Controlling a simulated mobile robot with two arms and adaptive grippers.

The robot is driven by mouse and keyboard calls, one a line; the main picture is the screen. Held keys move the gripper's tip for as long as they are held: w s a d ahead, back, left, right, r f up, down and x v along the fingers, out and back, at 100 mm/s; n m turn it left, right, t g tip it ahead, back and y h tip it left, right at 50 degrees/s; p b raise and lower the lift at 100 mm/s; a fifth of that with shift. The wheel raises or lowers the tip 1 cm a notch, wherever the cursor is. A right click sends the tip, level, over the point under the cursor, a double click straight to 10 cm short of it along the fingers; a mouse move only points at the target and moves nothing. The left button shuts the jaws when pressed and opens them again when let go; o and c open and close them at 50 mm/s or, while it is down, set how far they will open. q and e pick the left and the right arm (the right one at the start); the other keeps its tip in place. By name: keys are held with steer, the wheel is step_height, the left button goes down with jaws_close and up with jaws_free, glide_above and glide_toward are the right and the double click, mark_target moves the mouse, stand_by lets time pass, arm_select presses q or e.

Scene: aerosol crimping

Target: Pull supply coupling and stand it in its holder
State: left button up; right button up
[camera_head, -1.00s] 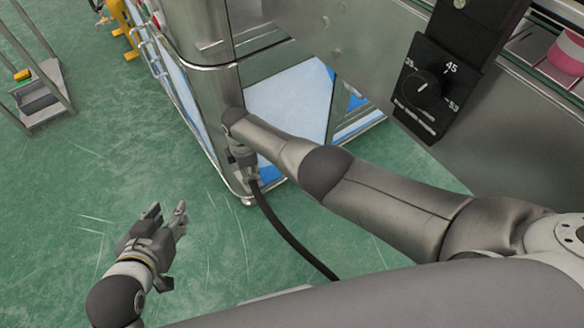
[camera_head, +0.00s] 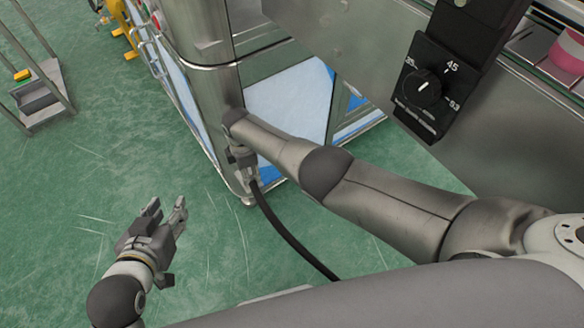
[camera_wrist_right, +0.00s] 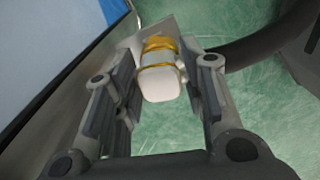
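The supply coupling (camera_wrist_right: 160,70), a pale block with gold bands, is in the right wrist view between the fingers of my right gripper (camera_wrist_right: 157,78). The fingers stand apart on either side of it, with narrow gaps that look free of contact. In the head view my right gripper (camera_head: 245,165) is low beside the steel machine's corner, and the coupling is too small to make out there. A black hose (camera_head: 290,237) runs from that spot down to the right. My left gripper (camera_head: 166,216) is open and empty above the green floor. I cannot make out the holder.
The steel machine post (camera_head: 205,95) and its base frame stand close to my right gripper. A black dial panel (camera_head: 428,88) is at the upper right. A small cart (camera_head: 40,100) stands at the far left. The green floor around my left gripper is clear.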

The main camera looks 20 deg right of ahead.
steer(key=shift+o, duration=1)
steer(key=shift+r, duration=0.1)
step_height(320, 180, up, 12)
stand_by(0.5)
